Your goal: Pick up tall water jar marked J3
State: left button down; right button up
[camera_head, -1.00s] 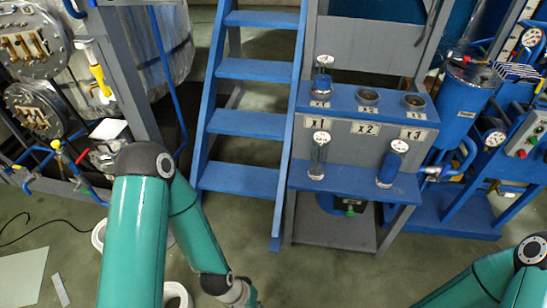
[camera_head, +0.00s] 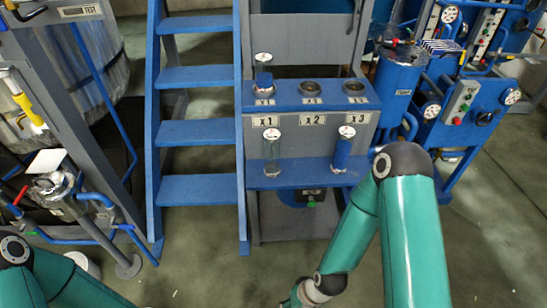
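Three glass jars with round white marked lids stand at the grey-and-blue stepped stand; the lid marks are too small to read, so I cannot tell which is J3. A nearly clear tall jar (camera_head: 271,154) stands on the lower blue shelf at left. A jar filled with blue (camera_head: 342,155) stands on the same shelf at right. A third jar with some blue in it (camera_head: 263,78) sits upright at the left hole of the upper shelf. My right gripper (camera_head: 293,301) is at the bottom edge, cut off, below and apart from the jars. My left gripper is out of view.
The stand's upper shelf (camera_head: 284,102) has two empty holes, above labels X2 and X3. Blue stairs (camera_head: 196,130) stand to the left. Blue vessels with valves (camera_head: 397,80) stand to the right. A pipe assembly (camera_head: 52,190) is at left. The floor before the stand is clear.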

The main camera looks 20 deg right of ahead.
aim_at(271, 137)
jog(key=u, duration=0.1)
jog(key=i, duration=1)
jog(key=z, duration=0.1)
